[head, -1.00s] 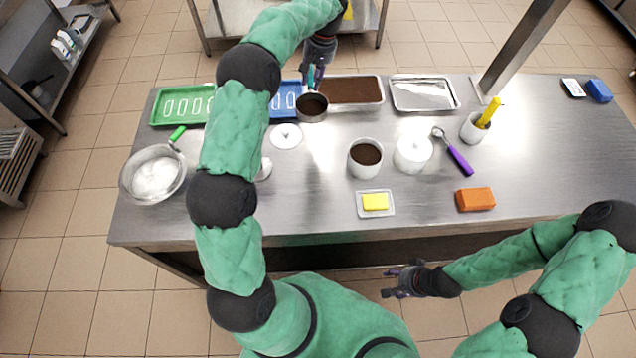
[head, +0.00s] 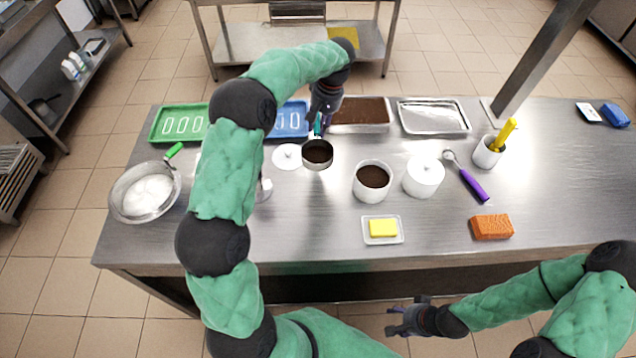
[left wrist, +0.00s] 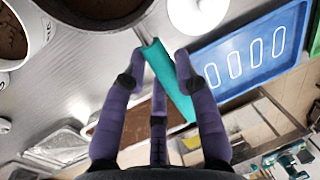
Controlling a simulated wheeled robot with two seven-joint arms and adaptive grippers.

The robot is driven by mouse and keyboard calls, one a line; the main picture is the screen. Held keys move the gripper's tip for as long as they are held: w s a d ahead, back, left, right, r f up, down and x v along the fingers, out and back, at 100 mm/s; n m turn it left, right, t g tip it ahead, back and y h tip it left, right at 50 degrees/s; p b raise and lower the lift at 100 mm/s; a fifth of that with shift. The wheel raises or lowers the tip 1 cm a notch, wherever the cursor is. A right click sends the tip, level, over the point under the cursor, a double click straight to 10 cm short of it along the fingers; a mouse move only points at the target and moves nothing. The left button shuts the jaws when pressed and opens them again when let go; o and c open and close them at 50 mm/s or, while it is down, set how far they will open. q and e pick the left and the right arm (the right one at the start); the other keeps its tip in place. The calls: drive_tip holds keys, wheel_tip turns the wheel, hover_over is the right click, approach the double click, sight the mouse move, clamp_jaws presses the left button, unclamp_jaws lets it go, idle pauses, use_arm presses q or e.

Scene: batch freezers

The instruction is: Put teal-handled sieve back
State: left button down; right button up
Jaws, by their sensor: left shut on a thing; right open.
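The teal-handled sieve (head: 317,155) is a round metal cup with brown powder in it. My left gripper (head: 321,118) is shut on its teal handle, which shows between the purple fingers (left wrist: 160,62) in the left wrist view as a teal bar (left wrist: 172,85). The sieve is right of a white lid (head: 287,157) and in front of the blue tray (head: 291,132) and the brown-filled tray (head: 360,128); its height above the table is hard to tell. My right gripper (head: 408,318) is open and empty, in front of the table's near edge.
A white pot of brown powder (head: 372,182) and a lidded white pot (head: 424,178) stand to the right of the sieve. A purple-handled tool (head: 471,183), butter dish (head: 382,230) and orange sponge (head: 492,227) lie nearby. A bowl (head: 145,193) stands at left.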

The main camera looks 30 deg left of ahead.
sight(320, 141)
use_arm(q)
drive_tip(key=s, duration=0.1)
drive_tip(key=s+d+f, duration=0.1)
drive_tip(key=s, duration=0.1)
drive_tip(key=s+d+f+b, duration=0.1)
drive_tip(key=shift+s+d+f, duration=0.2)
drive_tip(key=shift+s, duration=0.05)
drive_tip(key=s+f, duration=0.1)
drive_tip(key=f, duration=0.1)
drive_tip(key=s+d+f+b, duration=0.1)
drive_tip(key=shift+s+d+f, duration=0.2)
drive_tip(key=shift+s+f, duration=0.2)
drive_tip(key=shift+s+d+f, duration=0.25)
drive_tip(key=shift+s+f, duration=0.2)
drive_tip(key=shift+f, duration=0.15)
drive_tip(key=shift+s+d+f+b, duration=0.1)
drive_tip(key=shift+s+f+b, duration=0.1)
drive_tip(key=shift+f+b, duration=0.4)
drive_tip(key=shift+f, duration=1.3)
drive_tip(key=shift+s+f, duration=0.1)
drive_tip(key=c, duration=0.9)
unclamp_jaws()
drive_tip(key=shift+c, duration=0.2)
